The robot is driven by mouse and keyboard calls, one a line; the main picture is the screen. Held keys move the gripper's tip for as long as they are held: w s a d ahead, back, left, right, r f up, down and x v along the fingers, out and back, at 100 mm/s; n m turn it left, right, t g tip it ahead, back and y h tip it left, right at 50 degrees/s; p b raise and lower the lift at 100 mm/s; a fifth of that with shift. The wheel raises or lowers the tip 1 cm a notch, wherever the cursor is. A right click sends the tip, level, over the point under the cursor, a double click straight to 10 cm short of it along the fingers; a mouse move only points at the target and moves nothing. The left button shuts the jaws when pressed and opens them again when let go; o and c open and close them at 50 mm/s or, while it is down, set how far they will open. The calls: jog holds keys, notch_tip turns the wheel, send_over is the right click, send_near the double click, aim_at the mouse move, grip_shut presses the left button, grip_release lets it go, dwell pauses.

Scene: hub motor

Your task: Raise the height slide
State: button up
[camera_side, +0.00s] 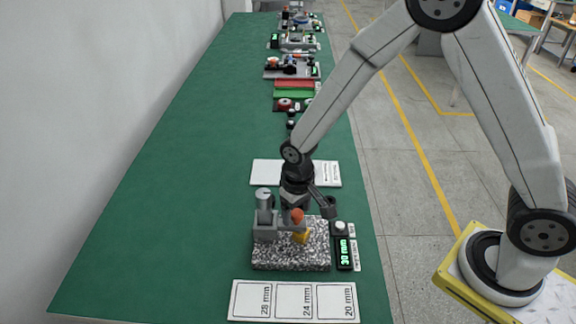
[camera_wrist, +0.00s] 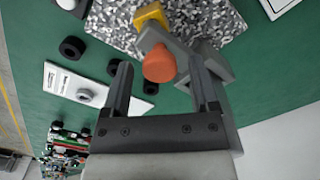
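The height slide (camera_side: 267,233) is a grey block on a grey post (camera_side: 264,207) that stands on a speckled base (camera_side: 290,258). A grey arm reaches right from it, with an orange knob (camera_side: 297,216) on top and a yellow piece (camera_side: 301,238) below. In the wrist view the orange knob (camera_wrist: 160,64) lies between the two fingers of my gripper (camera_wrist: 162,66), with a visible gap on each side. My gripper (camera_side: 304,205) is open just above and behind the knob in the side view. The yellow piece (camera_wrist: 151,17) shows beyond the knob.
A display (camera_side: 345,254) reading 30 mm stands right of the base. A white card (camera_side: 293,301) marked 28, 24 and 20 mm lies in front. A white plate (camera_side: 265,172) lies behind. Black rings (camera_wrist: 72,48) show in the wrist view. The table's left side is clear.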

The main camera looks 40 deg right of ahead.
grip_shut()
dwell(1.2)
